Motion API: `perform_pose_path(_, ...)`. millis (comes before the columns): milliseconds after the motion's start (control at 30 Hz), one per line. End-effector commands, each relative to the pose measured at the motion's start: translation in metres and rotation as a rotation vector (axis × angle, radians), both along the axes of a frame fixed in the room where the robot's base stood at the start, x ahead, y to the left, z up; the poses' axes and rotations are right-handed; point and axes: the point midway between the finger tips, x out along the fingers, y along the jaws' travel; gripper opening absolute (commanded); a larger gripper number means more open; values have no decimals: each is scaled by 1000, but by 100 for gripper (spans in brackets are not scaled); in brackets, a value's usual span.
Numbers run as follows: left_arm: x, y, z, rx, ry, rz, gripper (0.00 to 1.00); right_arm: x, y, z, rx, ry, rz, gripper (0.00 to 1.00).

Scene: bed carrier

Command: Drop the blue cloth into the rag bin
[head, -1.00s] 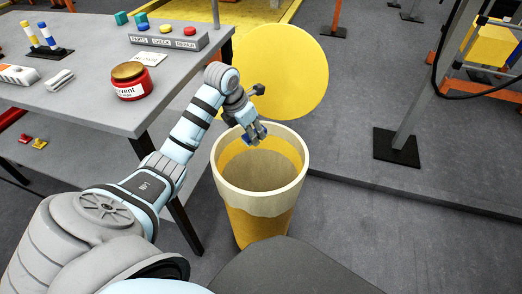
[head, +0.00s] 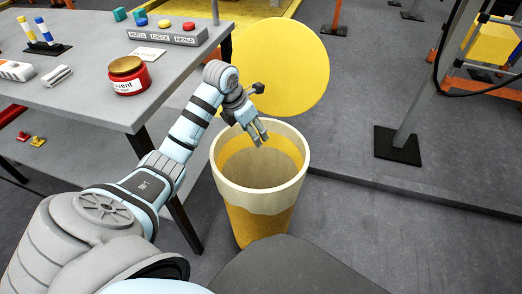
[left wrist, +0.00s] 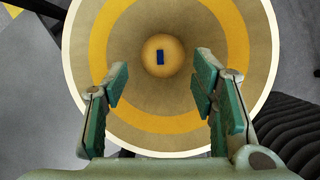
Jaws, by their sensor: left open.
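The rag bin (head: 258,207) is a tall yellow bin with a cream rim, standing on the floor beside the table, its round yellow lid (head: 280,70) raised behind it. My left gripper (head: 262,138) is over the bin's opening, open and empty. In the left wrist view the green-padded fingers of my left gripper (left wrist: 158,95) stand apart above the bin (left wrist: 75,62). The blue cloth (left wrist: 160,57) shows as a small dark blue patch deep inside the bin, apart from the fingers. In the head view the cloth is hidden by the bin wall. My right gripper is not in view.
A metal post on a black base (head: 397,146) stands at the right. The floor between is clear.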

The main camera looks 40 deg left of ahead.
Motion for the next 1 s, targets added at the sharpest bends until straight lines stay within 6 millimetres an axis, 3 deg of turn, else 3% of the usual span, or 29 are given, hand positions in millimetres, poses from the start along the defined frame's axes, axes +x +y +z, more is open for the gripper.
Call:
perform_pose_path(200, -14, 4, 42, 3, -5, 0, 52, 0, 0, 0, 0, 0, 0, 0)
perform_pose_path(367, -22, 6, 64, 1, -2, 1, 52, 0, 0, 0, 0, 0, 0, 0)
perform_pose_path(1000, -26, 8, 66, 0, 0, 4, 52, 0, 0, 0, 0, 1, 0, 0)
